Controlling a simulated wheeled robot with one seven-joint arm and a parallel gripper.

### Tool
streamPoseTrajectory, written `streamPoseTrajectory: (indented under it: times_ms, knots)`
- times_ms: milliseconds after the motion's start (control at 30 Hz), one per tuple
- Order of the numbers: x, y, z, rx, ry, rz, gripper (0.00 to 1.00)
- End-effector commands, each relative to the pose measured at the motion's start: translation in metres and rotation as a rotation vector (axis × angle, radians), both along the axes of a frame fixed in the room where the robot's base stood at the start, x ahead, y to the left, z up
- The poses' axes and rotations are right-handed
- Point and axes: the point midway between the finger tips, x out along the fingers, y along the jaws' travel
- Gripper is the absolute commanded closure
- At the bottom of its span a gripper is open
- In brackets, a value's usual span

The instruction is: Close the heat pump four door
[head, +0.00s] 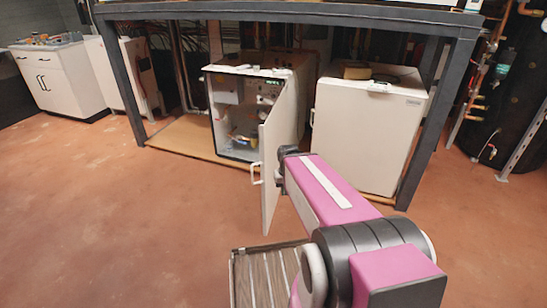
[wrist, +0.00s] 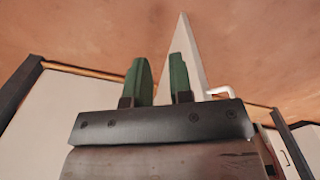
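The open heat pump (head: 258,72) stands under the bench in the middle of the head view, its inner parts showing. Its white door (head: 270,165) is swung out toward me, with a white handle (head: 256,174) on its left face. My arm reaches to the right side of the door; my fingers are hidden in the head view. In the wrist view, my gripper (wrist: 162,85) has two green fingers spread apart with nothing between them. The door (wrist: 188,50) shows behind and beside the right finger, its handle (wrist: 221,92) farther right. Contact with the door cannot be told.
A closed white unit (head: 367,130) stands right of the open one. A dark bench frame (head: 125,85) surrounds both, its right leg (head: 432,125) near my arm. A white cabinet (head: 60,85) is at far left. The red-brown floor (head: 110,200) is clear at front left.

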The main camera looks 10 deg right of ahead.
Motion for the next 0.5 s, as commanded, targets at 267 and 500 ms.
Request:
streamPoseTrajectory:
  times_ms: [267,500]
  knots:
    - [0.088,-0.022,0.043,0.259,-0.031,-0.173,1.00]
    - [0.178,-0.069,0.132,0.597,-0.099,-0.312,1.00]
